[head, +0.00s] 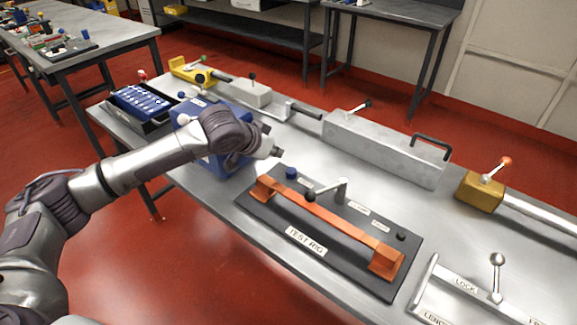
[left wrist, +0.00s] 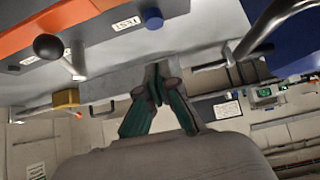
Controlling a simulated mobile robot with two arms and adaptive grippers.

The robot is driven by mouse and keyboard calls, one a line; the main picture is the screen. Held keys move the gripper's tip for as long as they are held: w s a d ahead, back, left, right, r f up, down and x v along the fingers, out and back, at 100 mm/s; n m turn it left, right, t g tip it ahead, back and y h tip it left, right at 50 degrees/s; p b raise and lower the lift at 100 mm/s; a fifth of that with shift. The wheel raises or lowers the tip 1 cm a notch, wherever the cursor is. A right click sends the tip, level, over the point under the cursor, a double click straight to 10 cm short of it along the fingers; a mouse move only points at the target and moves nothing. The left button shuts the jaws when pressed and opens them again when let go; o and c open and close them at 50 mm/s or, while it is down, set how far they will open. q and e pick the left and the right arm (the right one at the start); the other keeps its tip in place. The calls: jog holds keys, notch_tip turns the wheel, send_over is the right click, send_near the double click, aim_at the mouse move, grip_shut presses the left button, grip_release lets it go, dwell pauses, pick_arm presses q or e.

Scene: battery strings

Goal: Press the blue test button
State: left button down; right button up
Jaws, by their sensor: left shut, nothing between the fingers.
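The test rig (head: 330,254) is a dark panel with an orange handle bar on the bench. The blue test button (head: 291,173) is a small round knob at its far left corner. It also shows at the top of the left wrist view (left wrist: 153,19), beside a TEST label (left wrist: 126,24). My left gripper (head: 278,152) is just beyond and left of the button, apart from it in the picture. Its green fingers are closed together in the left wrist view (left wrist: 157,72), with nothing between them. My right gripper is in neither view.
A lever with a dark ball (head: 311,196) stands on the rig close to the button. A blue box (head: 215,160) sits left of the gripper. A long grey block (head: 386,149) with a black handle lies behind the rig. Bare bench top lies between them.

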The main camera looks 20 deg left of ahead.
pick_arm(q)
send_over(294, 169)
jog(key=s, duration=0.2)
jog(key=f, duration=0.3)
jog(key=a+f, duration=0.1)
jog(key=f, duration=0.1)
jog(key=shift+f, duration=0.15)
notch_tip(294, 169, down, 3)
jog(key=shift+r, duration=0.2)
jog(key=shift+s+f, duration=0.1)
jog(key=shift+f, duration=0.55)
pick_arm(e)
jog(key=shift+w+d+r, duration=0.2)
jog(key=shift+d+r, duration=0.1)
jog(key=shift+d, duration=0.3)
pick_arm(q)
jog(key=shift+f+p, duration=0.1)
jog(key=shift+p, duration=0.2)
